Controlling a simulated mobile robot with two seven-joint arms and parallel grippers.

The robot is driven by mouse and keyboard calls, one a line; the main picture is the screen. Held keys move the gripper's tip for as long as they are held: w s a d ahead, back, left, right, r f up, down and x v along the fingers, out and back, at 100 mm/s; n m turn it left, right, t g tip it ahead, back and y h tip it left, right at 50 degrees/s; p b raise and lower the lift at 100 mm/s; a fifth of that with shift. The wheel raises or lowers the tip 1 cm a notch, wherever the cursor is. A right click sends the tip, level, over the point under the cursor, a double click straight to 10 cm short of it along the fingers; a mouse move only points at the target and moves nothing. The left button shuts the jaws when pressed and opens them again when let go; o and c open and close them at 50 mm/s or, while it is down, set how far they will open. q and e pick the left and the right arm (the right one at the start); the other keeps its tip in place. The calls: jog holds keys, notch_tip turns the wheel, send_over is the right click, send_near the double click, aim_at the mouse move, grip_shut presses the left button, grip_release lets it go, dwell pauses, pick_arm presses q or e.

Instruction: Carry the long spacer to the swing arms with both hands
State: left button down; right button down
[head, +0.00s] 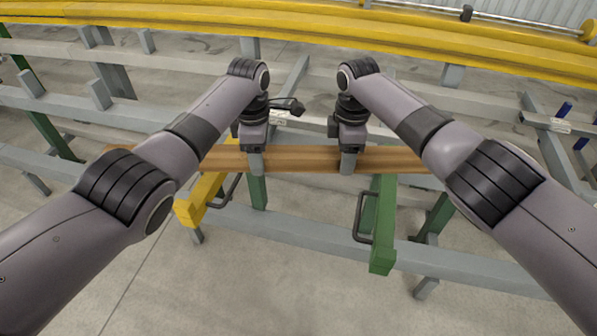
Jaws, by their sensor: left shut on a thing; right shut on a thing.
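The long spacer (302,158), a brown wooden bar, lies level across the middle of the head view. My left gripper (256,162) is shut on it left of its middle, and my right gripper (347,163) is shut on it to the right. A yellow swing arm (196,205) with a dark handle shows at the left, partly behind the spacer. A green swing arm (382,240) with a dark handle shows at the right. I cannot tell whether the spacer touches the swing arms. My forearms cover parts near the spacer's ends.
A grey frame rail (310,236) runs across below the spacer. Yellow beams (300,36) run along the back, with grey rails and posts between. Bare concrete floor (290,300) shows in front.

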pick_arm(q)
jog(key=shift+s+r, duration=0.1)
jog(key=shift+r, duration=0.05)
pick_arm(e)
jog(key=shift+s+r, duration=0.1)
pick_arm(q)
jog(key=shift+f, duration=0.2)
pick_arm(e)
jog(key=shift+f, duration=0.2)
